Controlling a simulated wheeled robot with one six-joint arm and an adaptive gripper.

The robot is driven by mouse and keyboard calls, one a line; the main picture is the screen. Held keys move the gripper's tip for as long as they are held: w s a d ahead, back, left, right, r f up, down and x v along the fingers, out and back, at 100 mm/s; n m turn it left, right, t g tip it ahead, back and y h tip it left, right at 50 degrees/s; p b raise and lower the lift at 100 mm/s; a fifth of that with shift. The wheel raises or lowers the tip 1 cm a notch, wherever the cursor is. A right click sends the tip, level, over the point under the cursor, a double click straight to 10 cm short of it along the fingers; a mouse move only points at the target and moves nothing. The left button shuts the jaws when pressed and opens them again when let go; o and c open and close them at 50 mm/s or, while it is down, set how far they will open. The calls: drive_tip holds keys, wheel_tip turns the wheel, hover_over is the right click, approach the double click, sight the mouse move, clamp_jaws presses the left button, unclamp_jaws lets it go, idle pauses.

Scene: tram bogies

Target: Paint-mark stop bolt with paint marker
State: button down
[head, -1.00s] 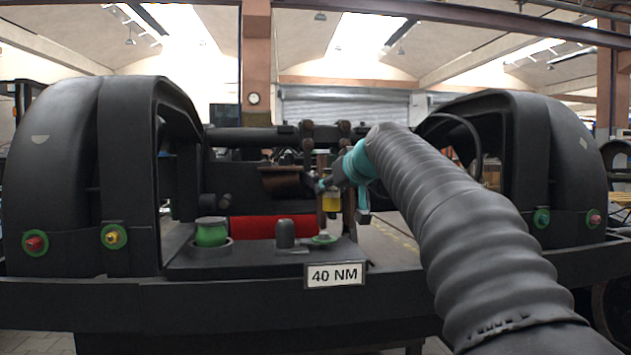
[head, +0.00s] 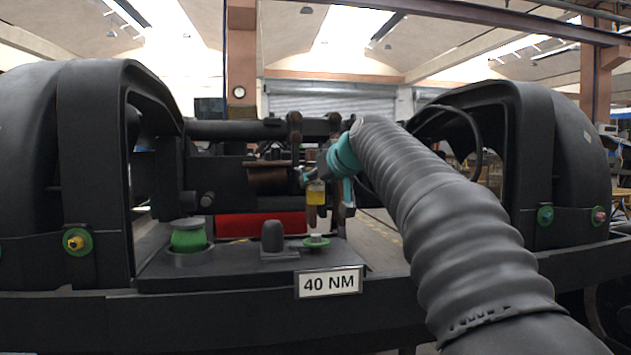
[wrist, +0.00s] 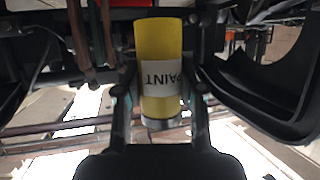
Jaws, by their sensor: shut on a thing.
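My gripper (head: 318,180) is shut on the yellow paint marker (head: 316,194), held roughly upright above the plate. In the wrist view, the fingers (wrist: 163,88) grip the marker's yellow body (wrist: 158,45) from both sides; its label reads PAINT. An upright bolt with a pale head and green ring (head: 316,241) stands on the dark plate, below the marker in the head view. It is probably the stop bolt. A gap shows between them, but its depth is unclear. The marker's tip is hard to make out.
A dark stub (head: 272,237) and a green cylinder (head: 188,235) stand left of the bolt. A 40 NM sign (head: 330,282) is on the plate's front. Large black arches (head: 92,150) flank the middle. A brown cylinder (head: 268,178) hangs close left of my gripper.

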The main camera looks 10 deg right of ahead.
drive_tip(key=shift+f+b, duration=2.75)
drive_tip(key=shift+f, duration=0.45)
drive_tip(key=shift+f, duration=0.35)
drive_tip(key=shift+r, duration=0.1)
drive_tip(key=shift+r+p, duration=2.6)
drive_tip(key=shift+r, duration=0.45)
drive_tip(key=shift+f, duration=0.15)
